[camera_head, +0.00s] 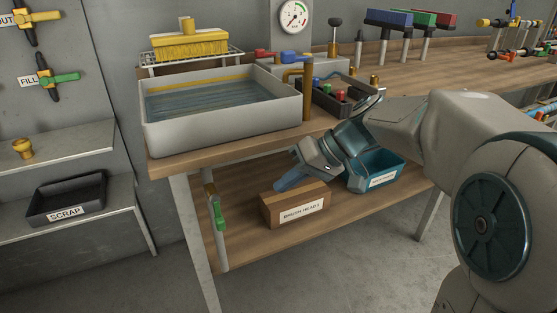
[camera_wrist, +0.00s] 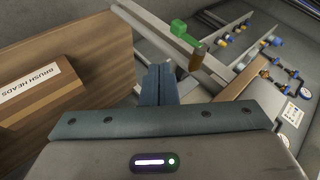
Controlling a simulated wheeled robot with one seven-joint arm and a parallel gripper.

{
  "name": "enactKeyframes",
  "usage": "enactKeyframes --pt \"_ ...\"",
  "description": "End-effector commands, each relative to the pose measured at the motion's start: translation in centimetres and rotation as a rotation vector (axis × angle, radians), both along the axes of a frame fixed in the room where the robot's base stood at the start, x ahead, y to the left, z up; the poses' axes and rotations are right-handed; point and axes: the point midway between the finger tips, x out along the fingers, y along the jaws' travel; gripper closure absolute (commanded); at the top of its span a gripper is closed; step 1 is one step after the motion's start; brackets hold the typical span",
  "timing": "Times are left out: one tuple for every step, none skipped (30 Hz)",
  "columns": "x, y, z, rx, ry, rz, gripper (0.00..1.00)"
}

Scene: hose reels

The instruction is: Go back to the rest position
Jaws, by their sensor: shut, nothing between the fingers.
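My gripper (camera_head: 280,184) reaches over the lower shelf of the wooden bench, in front of the water basin and just above the left end of the wooden box. In the wrist view its two fingers (camera_wrist: 158,80) are together with nothing between them. The wooden box (camera_head: 293,208), labelled brush heads, stands on the lower shelf (camera_head: 345,222). My arm crosses from the right, in front of the bench, and hides part of the shelf.
A blue bin (camera_head: 374,170) stands behind my wrist on the shelf. A green-handled valve (camera_head: 220,218) hangs by the left bench leg. Above are a basin (camera_head: 225,122) and a dark tray (camera_head: 335,98). A scrap tray (camera_head: 67,200) sits at left. The floor in front is clear.

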Motion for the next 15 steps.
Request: enactKeyframes --pt "0.0 -0.1 0.2 -0.002 0.000 -0.001 1.00" --pt "-0.1 -0.1 0.3 -0.004 0.001 -0.002 1.00" --pt "-0.2 -0.2 0.6 -0.010 0.003 -0.006 1.00" --pt "-0.4 -0.4 1.0 -0.018 0.004 -0.010 1.00" --pt "-0.6 -0.5 1.4 -0.026 0.007 -0.017 1.00" --pt "-1.0 -0.8 2.0 -0.043 0.014 -0.027 1.00" --pt "-1.3 -1.1 2.5 -0.058 0.020 -0.035 1.00" --pt "-1.6 -1.4 3.1 -0.075 0.026 -0.048 1.00" --pt "-2.2 -1.8 3.9 -0.100 0.034 -0.064 1.00" --pt "-2.6 -2.2 4.5 -0.120 0.040 -0.076 1.00" --pt "-3.0 -2.5 5.1 -0.141 0.047 -0.091 1.00" --pt "-3.6 -3.0 5.7 -0.168 0.054 -0.110 1.00" --pt "-4.0 -3.4 6.2 -0.188 0.058 -0.124 1.00" --pt "-4.4 -3.8 6.7 -0.209 0.064 -0.138 1.00" --pt "-4.9 -4.3 7.4 -0.235 0.068 -0.158 1.00"
